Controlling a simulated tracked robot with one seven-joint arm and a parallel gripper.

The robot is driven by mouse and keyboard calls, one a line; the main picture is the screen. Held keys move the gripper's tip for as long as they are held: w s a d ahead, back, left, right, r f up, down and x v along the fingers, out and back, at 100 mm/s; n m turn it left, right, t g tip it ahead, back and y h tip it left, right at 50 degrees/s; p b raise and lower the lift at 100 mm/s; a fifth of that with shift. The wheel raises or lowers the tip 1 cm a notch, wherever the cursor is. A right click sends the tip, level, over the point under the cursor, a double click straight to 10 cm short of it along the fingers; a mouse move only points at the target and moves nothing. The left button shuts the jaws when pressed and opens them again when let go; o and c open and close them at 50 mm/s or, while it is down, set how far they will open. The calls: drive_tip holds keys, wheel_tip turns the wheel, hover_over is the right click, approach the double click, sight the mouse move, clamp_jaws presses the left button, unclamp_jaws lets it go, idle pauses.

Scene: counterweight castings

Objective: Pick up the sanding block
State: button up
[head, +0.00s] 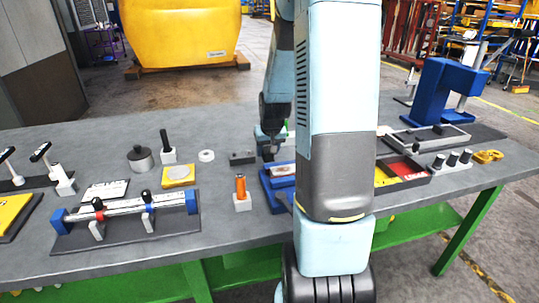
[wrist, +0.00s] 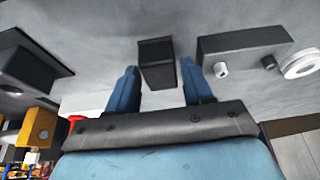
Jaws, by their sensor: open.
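A small dark block (wrist: 157,62), which looks like the sanding block, lies on the grey table in the wrist view. My gripper (wrist: 160,68) is open, with one blue finger on each side of the block's near end in the picture. I cannot tell whether the fingers touch it. In the head view my gripper (head: 269,153) points down, low over the middle of the table, and the block cannot be made out there.
A grey block with pegs (wrist: 245,50) lies close by, also in the head view (head: 242,158), beside a white ring (head: 206,155). A blue holder (head: 267,192) and an orange-handled piece (head: 241,187) stand nearer. A clamp fixture (head: 125,220) is at left, a red tray (head: 405,180) at right.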

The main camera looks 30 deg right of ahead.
drive_tip(key=shift+w+f, duration=0.25)
drive_tip(key=shift+f, duration=0.35)
drive_tip(key=c, duration=0.8)
drive_tip(key=shift+r, duration=0.15)
